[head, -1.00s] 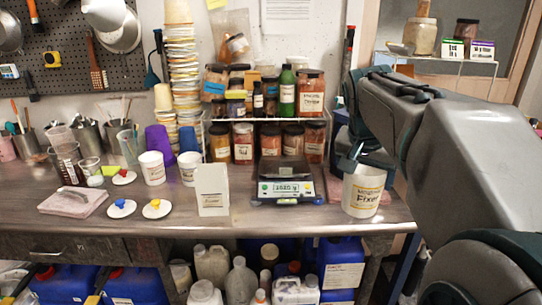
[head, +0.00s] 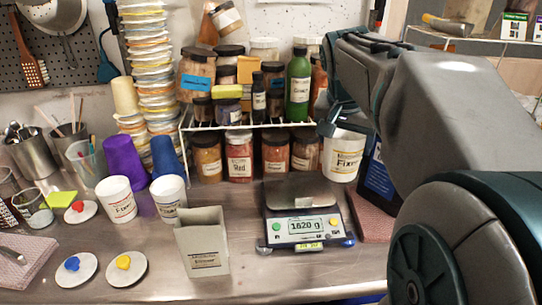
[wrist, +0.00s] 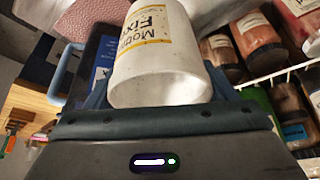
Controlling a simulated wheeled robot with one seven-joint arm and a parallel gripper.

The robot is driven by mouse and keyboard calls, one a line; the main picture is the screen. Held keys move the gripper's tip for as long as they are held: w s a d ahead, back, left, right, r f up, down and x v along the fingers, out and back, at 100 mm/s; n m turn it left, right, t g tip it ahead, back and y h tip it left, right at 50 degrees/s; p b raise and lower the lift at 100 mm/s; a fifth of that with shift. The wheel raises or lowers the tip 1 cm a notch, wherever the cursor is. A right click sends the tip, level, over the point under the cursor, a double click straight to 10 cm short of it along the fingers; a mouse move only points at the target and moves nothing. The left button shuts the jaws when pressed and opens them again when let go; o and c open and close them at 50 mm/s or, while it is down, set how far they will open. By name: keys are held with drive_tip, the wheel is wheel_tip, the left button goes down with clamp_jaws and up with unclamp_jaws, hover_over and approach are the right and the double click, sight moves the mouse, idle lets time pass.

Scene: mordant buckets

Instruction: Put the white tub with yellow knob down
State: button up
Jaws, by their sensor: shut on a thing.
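A white tub (head: 345,155) labelled "Fixer" with a yellow band is held in my gripper (wrist: 158,88). The wrist view shows the tub (wrist: 160,50) between the two fingers. In the head view it hangs upright beyond the right side of the scale, in front of a dark blue container. My arm hides part of the gripper there. No knob shows on the held tub. A white lid with a yellow knob (head: 126,269) lies on the table's front left.
The scale (head: 304,222) stands mid-table, with a beige square container (head: 203,243) to its left. Two white tubs (head: 117,200) stand further left. A wire shelf of jars (head: 250,125) is behind. A pinkish mat (head: 370,218) lies right of the scale.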

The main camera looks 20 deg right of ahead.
drive_tip(key=shift+w+a+f, duration=0.85)
drive_tip(key=shift+w+f, duration=0.8)
drive_tip(key=shift+f, duration=0.15)
drive_tip(key=shift+w+a+f, duration=0.85)
drive_tip(key=shift+w+f, duration=0.75)
drive_tip(key=shift+f, duration=0.15)
drive_tip(key=shift+w+a+f, duration=0.85)
drive_tip(key=shift+w+f, duration=0.8)
drive_tip(key=shift+f, duration=0.15)
drive_tip(key=shift+f, duration=0.2)
drive_tip(key=o, duration=1.1)
drive_tip(key=shift+o, duration=0.2)
drive_tip(key=shift+r, duration=0.15)
